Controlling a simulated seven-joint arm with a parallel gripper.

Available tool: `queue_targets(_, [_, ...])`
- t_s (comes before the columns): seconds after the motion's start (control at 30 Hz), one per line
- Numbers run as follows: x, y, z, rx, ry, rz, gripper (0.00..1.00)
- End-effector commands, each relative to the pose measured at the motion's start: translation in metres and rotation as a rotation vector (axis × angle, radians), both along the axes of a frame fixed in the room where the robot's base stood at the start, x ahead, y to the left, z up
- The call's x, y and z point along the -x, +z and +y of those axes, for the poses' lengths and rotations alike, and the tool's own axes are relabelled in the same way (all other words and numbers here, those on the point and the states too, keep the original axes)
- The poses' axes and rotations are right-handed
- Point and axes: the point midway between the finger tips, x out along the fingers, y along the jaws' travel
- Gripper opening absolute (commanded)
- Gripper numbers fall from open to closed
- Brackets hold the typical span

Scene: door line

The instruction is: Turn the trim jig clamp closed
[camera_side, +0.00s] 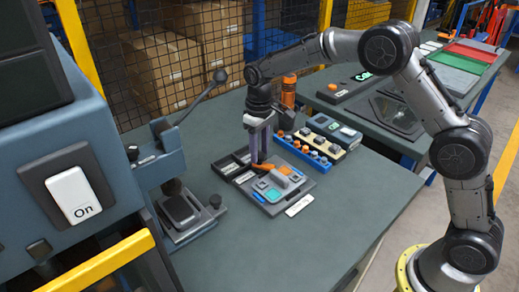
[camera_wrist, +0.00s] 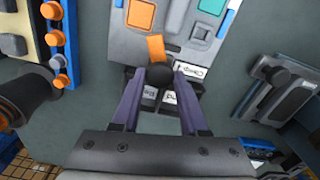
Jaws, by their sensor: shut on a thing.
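The trim jig (camera_side: 290,198) is a grey plate with orange and teal patches, in the middle of the bench. Its clamp (camera_side: 263,167) has a short orange lever, also seen in the wrist view (camera_wrist: 156,47), with a dark round knob (camera_wrist: 158,78) at its end. My gripper (camera_side: 258,160) points down at the jig's far left corner. In the wrist view my gripper (camera_wrist: 159,82) has its fingertips shut on the knob. The fingers partly hide the clamp in the side view. A label reading "Clamp" (camera_wrist: 192,70) lies beside the lever.
A press with a long lever (camera_side: 200,97) and a machine with an "On" switch (camera_side: 73,194) stand at the left. Bare bench (camera_side: 340,215) lies in front.

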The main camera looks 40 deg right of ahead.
Motion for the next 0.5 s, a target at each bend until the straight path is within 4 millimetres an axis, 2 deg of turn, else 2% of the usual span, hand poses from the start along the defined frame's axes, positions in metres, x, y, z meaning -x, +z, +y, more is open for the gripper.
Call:
queue_targets(0.2, [-0.0001, 0.0011, 0.0002, 0.0, -0.186, -0.001, 0.0])
queue_targets(0.5, [-0.0003, 0.0011, 0.0004, 0.0, -0.368, -0.002, 0.0])
